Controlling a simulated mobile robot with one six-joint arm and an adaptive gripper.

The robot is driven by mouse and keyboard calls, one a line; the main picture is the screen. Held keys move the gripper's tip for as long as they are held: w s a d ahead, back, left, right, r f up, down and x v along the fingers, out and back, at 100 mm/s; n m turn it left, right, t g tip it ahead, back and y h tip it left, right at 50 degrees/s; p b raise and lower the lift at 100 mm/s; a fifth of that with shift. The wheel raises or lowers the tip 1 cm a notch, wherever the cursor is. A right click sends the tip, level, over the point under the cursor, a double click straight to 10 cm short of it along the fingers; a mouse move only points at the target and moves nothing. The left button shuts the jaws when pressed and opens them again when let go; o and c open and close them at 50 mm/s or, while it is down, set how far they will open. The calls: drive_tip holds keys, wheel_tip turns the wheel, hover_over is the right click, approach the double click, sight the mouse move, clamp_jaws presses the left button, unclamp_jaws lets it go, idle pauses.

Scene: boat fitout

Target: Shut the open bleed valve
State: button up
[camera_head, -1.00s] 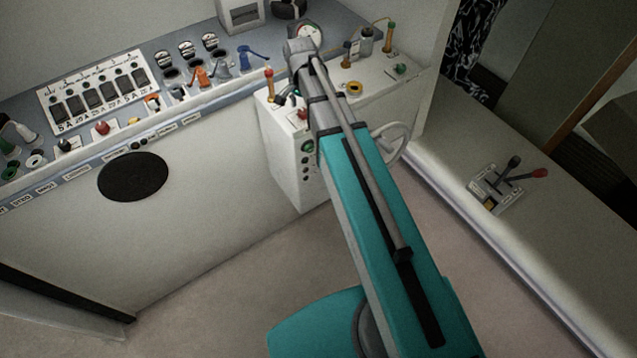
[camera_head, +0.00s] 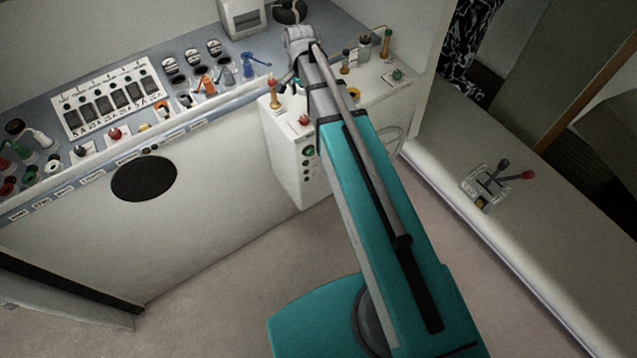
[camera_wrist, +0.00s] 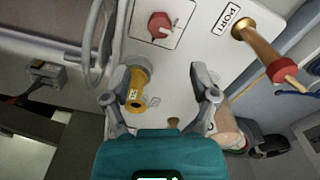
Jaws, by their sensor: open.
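My gripper (camera_wrist: 160,95) is open and empty over the top of a white box (camera_wrist: 190,65). A yellow-orange cylindrical fitting (camera_wrist: 137,92) with a small label stands between the fingers, close to the left one; I cannot tell if they touch. A brass lever with a red end (camera_wrist: 262,48) stands beside the "PORT" label at upper right. In the head view, a red-topped brass lever (camera_head: 273,93) stands at the box's left edge, and a green-topped one (camera_head: 386,44) at the back right. No readable label shows which is the bleed valve. My arm hides part of the box top.
A red knob (camera_wrist: 159,24) sits on a white plate ahead of the fingers, and a grey handwheel (camera_wrist: 97,45) is at left. A console (camera_head: 205,108) with switches and coloured levers lies left of the box. A bench (camera_head: 455,150) with a twin-lever control is at right. Floor is clear.

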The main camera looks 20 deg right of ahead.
drive_tip(key=shift+r+p, duration=2.05)
drive_tip(key=shift+r, duration=0.35)
drive_tip(key=s+f+n+b, duration=0.5)
drive_tip(key=s+n, duration=0.4)
drive_tip(key=s, duration=0.3)
drive_tip(key=s+f+b, duration=0.2)
drive_tip(key=f+b, duration=1.2)
drive_tip(key=s+f+n+b, duration=0.1)
drive_tip(key=f+b, duration=1.2)
drive_tip(key=shift+s+f+b, duration=0.35)
drive_tip(key=shift+s, duration=0.05)
